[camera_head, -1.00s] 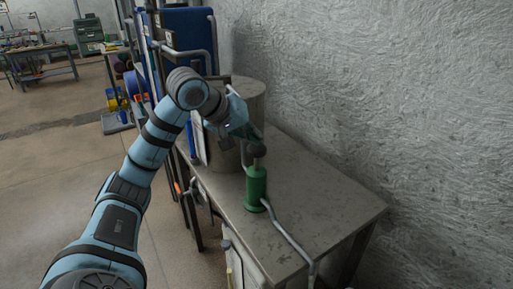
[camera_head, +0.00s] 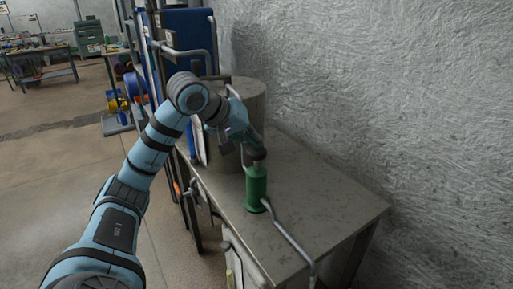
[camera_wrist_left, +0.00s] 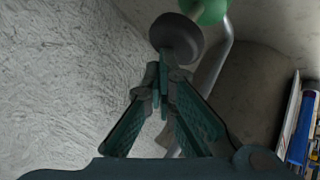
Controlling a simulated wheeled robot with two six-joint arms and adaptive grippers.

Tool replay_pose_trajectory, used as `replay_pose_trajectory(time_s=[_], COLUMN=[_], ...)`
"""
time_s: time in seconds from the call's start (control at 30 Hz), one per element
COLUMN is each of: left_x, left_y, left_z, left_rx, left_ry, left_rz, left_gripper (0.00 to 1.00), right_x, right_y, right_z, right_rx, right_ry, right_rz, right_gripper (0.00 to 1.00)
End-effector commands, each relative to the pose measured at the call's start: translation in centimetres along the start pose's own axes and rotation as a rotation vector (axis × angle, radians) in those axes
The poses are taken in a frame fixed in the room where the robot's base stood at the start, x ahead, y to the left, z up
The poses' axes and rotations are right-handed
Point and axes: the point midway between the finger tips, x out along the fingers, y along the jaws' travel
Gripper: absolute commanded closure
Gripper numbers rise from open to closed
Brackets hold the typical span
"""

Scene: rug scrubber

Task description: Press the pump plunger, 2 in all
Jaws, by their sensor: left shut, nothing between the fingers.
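The green pump (camera_head: 256,190) stands upright on the grey bench. Its dark round plunger knob (camera_head: 258,155) sits close above the green body, with little or no rod showing. My left gripper (camera_head: 254,146) is shut and empty, with its fingertips at the top of the knob, partly covering it. In the left wrist view, the closed fingertips (camera_wrist_left: 162,70) are just beside the knob (camera_wrist_left: 176,38), apparently touching it. The green body (camera_wrist_left: 208,10) shows behind it. My right gripper is not in view.
The bench top (camera_head: 325,205) is clear to the right of the pump. A large drum (camera_head: 247,100) stands behind the pump. A rough grey wall (camera_head: 400,100) borders the bench.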

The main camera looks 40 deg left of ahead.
Motion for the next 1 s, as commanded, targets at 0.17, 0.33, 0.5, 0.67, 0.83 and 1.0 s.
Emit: replay_pose_trajectory(time_s=[0.17,0.33,0.5,0.67,0.83,1.0], left_x=[0.21,0.36,0.5,0.64,0.78,0.92], left_y=[-0.16,-0.26,-0.36,-0.45,-0.55,-0.66], left_z=[0.18,0.29,0.4,0.49,0.6,0.7], left_rx=[0.0,0.0,0.0,0.0,0.0,0.0], left_ry=[-0.002,-0.002,-0.002,-0.002,-0.002,-0.002], left_rz=[-0.001,0.0,0.0,0.0,0.0,0.0], left_gripper=[1.0,1.0,1.0,1.0,1.0,1.0], right_x=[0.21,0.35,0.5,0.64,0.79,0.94], right_y=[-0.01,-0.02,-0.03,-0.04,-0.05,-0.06], right_z=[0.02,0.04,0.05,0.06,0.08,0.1], right_rx=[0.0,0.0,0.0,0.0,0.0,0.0], right_ry=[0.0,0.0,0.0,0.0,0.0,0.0], right_rz=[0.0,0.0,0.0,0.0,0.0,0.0], right_gripper=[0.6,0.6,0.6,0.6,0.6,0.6])
